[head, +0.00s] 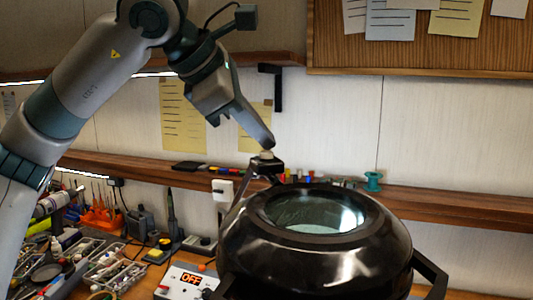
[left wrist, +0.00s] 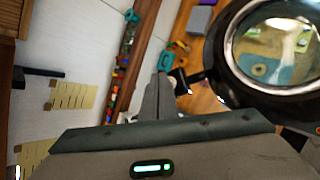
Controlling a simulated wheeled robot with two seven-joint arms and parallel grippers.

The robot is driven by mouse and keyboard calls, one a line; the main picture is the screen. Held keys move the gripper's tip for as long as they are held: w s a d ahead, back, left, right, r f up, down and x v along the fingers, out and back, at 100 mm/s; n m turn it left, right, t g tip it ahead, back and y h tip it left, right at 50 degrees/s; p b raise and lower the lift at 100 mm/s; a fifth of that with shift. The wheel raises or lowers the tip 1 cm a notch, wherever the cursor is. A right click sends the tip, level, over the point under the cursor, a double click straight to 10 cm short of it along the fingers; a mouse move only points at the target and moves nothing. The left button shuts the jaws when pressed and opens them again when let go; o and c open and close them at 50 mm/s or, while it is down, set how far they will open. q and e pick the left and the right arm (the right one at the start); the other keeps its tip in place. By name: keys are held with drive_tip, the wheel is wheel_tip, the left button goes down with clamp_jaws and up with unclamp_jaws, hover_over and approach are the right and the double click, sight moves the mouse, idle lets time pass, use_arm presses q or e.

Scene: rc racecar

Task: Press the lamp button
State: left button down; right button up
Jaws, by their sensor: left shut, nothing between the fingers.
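The lamp (head: 312,250) is a big glossy black magnifier head with a round lens, at the lower middle right of the head view; it also shows at the top right of the left wrist view (left wrist: 240,65). A small pale button-like knob (head: 265,155) tops a dark bracket at the lamp's back left. My left gripper (head: 269,143) is shut and empty, pointing down with its tip right at this knob. I cannot tell whether they touch. The fingers show in the left wrist view (left wrist: 163,85), beside the lamp's arm. My right gripper is out of view.
A wooden shelf (head: 450,206) with small items and a teal spool (head: 373,181) runs along the wall behind. A white box reading OFF (head: 185,281), parts trays (head: 118,262) and tools crowd the bench at left. A corkboard (head: 430,55) hangs above.

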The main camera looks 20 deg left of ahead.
sight(261, 160)
use_arm(q)
drive_tip(key=shift+f, duration=0.25)
drive_tip(key=shift+r, duration=0.1)
idle(0.5)
drive_tip(key=shift+r, duration=0.75)
drive_tip(key=shift+p, duration=0.3)
drive_tip(key=shift+r+p, duration=1.55)
drive_tip(key=shift+r, duration=0.95)
